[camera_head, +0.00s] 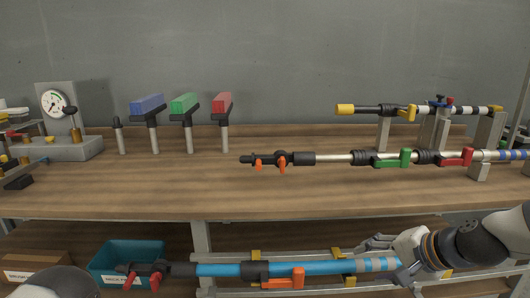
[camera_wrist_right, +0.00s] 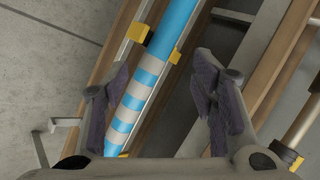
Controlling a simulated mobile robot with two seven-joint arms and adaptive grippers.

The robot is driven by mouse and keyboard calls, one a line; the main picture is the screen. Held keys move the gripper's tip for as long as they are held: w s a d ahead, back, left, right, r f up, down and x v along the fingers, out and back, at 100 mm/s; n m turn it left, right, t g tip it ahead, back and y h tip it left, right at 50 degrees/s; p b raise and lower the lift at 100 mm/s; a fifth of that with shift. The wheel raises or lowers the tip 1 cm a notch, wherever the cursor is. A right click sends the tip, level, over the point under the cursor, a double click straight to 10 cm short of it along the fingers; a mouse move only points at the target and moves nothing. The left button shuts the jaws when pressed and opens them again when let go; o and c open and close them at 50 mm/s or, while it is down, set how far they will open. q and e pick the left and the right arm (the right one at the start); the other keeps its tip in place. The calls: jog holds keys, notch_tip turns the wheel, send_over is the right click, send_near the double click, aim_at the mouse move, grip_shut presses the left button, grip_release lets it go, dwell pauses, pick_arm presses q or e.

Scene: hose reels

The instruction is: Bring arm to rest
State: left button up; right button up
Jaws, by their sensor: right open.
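My right gripper (camera_head: 378,246) comes in from the lower right in the head view, just above the striped end of a blue pole (camera_head: 330,269). In the right wrist view its two fingers (camera_wrist_right: 160,95) are spread apart. I cannot tell the exact gap between fingers and pole. My left gripper does not show; only a rounded grey part, likely of my left arm, shows at the lower left.
The blue pole lies along a lower rack with yellow brackets (camera_head: 337,253). A wooden bench (camera_head: 190,190) above carries a long pole with green and red handles (camera_head: 391,159), another yellow-ended pole (camera_head: 375,110), and blue, green and red blocks on posts. A teal bin (camera_head: 100,262) stands lower left.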

jog(key=s+a+f+n+g+h+p, duration=0.1)
jog(key=s+a+f+n+g, duration=0.15)
jog(key=s+f, duration=0.7)
jog(key=s+a+f+n+g+h, duration=0.1)
jog(key=s+f+n+g, duration=0.15)
jog(key=s+f, duration=0.65)
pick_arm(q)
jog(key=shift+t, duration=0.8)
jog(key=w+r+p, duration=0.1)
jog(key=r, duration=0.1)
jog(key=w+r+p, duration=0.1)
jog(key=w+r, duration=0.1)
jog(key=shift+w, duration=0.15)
pick_arm(e)
jog(key=s+d+n+g+h, duration=0.1)
jog(key=s+n+g, duration=0.1)
jog(key=s, duration=1.3)
jog(key=s+d+r+n+g+h, duration=0.1)
jog(key=s+n+g, duration=0.2)
jog(key=s, duration=1.2)
jog(key=shift+h, duration=0.3)
